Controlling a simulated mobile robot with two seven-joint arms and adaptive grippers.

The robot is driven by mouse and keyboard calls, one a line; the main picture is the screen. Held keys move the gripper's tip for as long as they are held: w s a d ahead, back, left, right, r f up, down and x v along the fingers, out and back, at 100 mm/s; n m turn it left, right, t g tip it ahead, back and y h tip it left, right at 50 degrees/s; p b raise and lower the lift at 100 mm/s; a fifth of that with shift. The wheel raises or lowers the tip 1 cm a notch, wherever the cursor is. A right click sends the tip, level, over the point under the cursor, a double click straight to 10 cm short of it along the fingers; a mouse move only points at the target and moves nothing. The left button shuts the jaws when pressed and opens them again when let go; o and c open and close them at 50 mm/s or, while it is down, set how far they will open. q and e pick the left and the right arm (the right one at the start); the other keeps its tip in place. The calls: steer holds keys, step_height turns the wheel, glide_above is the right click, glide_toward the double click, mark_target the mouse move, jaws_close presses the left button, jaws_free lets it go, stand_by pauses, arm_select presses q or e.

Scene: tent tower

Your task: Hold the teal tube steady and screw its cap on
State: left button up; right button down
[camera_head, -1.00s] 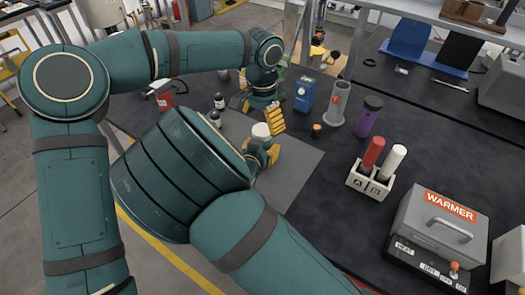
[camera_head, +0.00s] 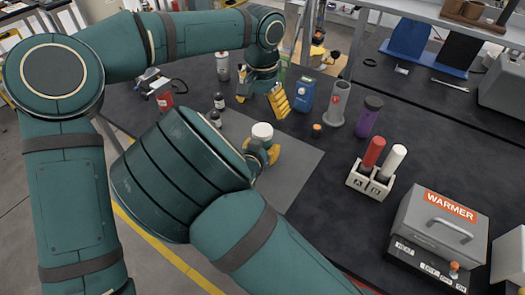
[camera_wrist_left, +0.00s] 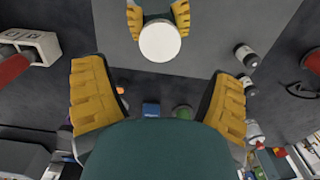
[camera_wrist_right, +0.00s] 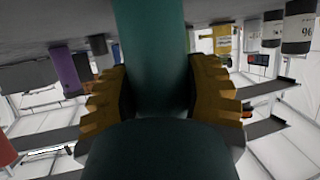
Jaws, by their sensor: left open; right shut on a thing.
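The teal tube (camera_wrist_right: 150,50) stands upright in the right wrist view. My right gripper (camera_head: 262,154) is shut on it, with a yellow finger on each side (camera_wrist_right: 156,90). A white cap (camera_head: 262,131) sits at the tube's top, and it also shows in the left wrist view (camera_wrist_left: 160,41). How tightly it sits cannot be told. In the head view my right arm and fingers hide most of the tube. My left gripper (camera_head: 261,104) is open and empty, beyond and above the cap; its fingers are spread wide in the left wrist view (camera_wrist_left: 158,80).
A grey mat (camera_head: 300,165) lies below. Small dark bottles (camera_head: 219,101) stand left of the cap. A blue box (camera_head: 304,94), a grey cylinder (camera_head: 338,104), a small orange piece (camera_head: 317,130), a purple bottle (camera_head: 368,116), a tube rack (camera_head: 369,184) and a warmer (camera_head: 437,225) stand to the right.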

mark_target(263, 130)
arm_select(q)
steer(key=shift+f, duration=4.05)
steer(key=c, duration=1.3)
steer(key=shift+m, duration=0.6)
steer(key=o, duration=1.3)
steer(key=shift+r, duration=2.3)
